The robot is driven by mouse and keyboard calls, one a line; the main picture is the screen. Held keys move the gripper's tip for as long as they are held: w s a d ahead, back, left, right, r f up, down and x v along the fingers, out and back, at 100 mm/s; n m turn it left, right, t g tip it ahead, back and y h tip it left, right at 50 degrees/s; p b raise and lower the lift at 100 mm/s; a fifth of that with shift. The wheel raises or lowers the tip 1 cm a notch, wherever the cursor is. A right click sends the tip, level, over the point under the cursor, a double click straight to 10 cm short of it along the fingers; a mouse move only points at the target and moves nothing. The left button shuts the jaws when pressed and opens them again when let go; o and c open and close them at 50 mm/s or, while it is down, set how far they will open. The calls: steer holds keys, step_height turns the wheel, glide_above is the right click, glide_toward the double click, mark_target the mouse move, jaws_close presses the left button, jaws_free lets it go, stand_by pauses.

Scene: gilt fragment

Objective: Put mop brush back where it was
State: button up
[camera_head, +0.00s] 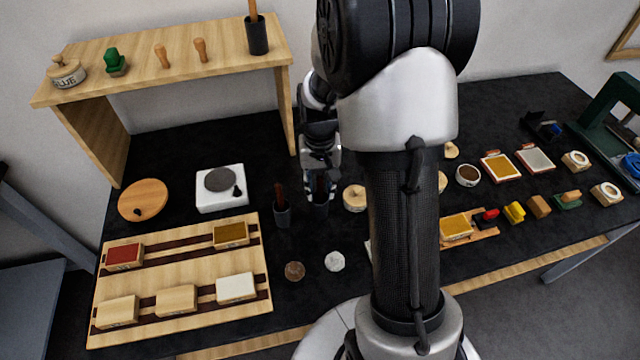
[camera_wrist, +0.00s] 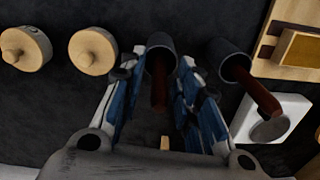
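My gripper (camera_wrist: 162,75) points down over a dark cup (camera_wrist: 161,50) that holds a brush with a reddish-brown handle (camera_wrist: 160,92). In the wrist view the handle stands between the two blue-lined fingers, with gaps on both sides, so the gripper looks open. In the head view my gripper (camera_head: 320,183) covers most of this cup (camera_head: 320,207). A second dark cup (camera_head: 282,214) with a brown handle (camera_head: 280,191) stands just left of it; it also shows in the wrist view (camera_wrist: 228,62). Bristles are hidden in both cups, and I cannot tell which is the mop brush.
A wooden shelf (camera_head: 170,52) at the back left carries a pot, stamps and another brush cup (camera_head: 257,36). A white scale (camera_head: 221,188), a wooden block rack (camera_head: 180,272) and round wooden lidded pots (camera_wrist: 93,50) are close by. My arm hides the table's middle.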

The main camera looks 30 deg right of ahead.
step_height(320, 180, up, 11)
steer(key=p, duration=0.4)
steer(key=shift+r, duration=0.2)
steer(key=shift+a+r, duration=0.1)
steer(key=shift+r, duration=0.55)
steer(key=s+a+r+n+t, duration=0.2)
steer(key=s+a+r, duration=0.55)
steer(key=r, duration=0.25)
steer(key=s+a+r+n+t, duration=0.1)
steer(key=s+a, duration=0.1)
steer(key=s, duration=0.4)
steer(key=s+a+n+t, duration=0.1)
steer(key=s+a+n, duration=0.1)
steer(key=s, duration=0.4)
steer(key=shift+a+r+t, duration=0.3)
steer(key=shift+a+r, duration=0.05)
steer(key=shift+r, duration=0.05)
